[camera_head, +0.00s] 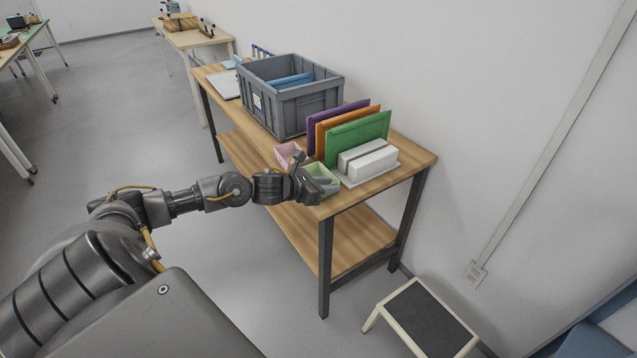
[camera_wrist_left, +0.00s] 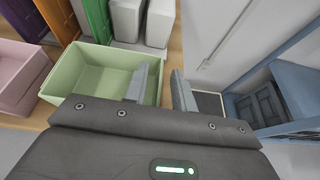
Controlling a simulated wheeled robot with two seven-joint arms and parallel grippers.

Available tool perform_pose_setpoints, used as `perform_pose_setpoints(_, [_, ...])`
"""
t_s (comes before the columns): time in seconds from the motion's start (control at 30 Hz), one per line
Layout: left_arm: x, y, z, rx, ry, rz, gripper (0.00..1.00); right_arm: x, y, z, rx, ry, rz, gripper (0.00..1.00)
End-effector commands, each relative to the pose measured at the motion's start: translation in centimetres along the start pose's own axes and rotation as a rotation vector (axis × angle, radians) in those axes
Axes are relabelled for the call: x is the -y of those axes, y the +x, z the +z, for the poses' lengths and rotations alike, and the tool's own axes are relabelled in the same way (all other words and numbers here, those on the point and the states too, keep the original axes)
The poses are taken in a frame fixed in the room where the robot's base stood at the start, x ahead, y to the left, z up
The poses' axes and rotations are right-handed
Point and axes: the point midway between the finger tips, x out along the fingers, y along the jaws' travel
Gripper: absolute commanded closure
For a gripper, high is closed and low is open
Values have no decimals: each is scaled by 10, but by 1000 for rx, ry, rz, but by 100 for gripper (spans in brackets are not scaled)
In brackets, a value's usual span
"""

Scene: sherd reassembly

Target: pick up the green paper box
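The light green paper box (camera_head: 328,173) is open-topped and stands near the front edge of the wooden table, beside the pink box (camera_head: 287,152). My left gripper (camera_head: 307,180) is at the box and hides part of it. In the left wrist view, the green box (camera_wrist_left: 88,75) looks empty. The left gripper (camera_wrist_left: 160,90) is open there, with one finger over the box's inside and the other beyond its right wall. That wall lies between the fingers; I cannot tell whether they touch it. My right gripper is not in view.
The wooden table (camera_head: 408,163) also holds a grey crate (camera_head: 298,106). Purple, orange and green upright panels (camera_head: 358,137) stand behind the boxes, with white blocks (camera_head: 368,161) on a tray to the right. A step stool (camera_head: 425,318) stands on the floor.

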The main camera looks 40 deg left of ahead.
Motion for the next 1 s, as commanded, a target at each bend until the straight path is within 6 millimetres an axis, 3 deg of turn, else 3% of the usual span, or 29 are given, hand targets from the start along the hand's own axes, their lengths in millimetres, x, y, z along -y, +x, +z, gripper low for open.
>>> perform_pose_setpoints(0.03, [0,0,0,0,0,0,81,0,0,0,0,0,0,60])
perform_pose_setpoints(0.2, [0,0,0,0,0,0,100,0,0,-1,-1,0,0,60])
perform_pose_setpoints(0.67, [0,-2,4,2,1,-1,100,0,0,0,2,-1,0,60])
perform_pose_setpoints(0.9, [-2,-12,29,5,5,1,100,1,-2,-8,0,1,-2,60])
perform_pose_setpoints(1.0, [-14,-25,39,0,6,4,100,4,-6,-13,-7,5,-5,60])
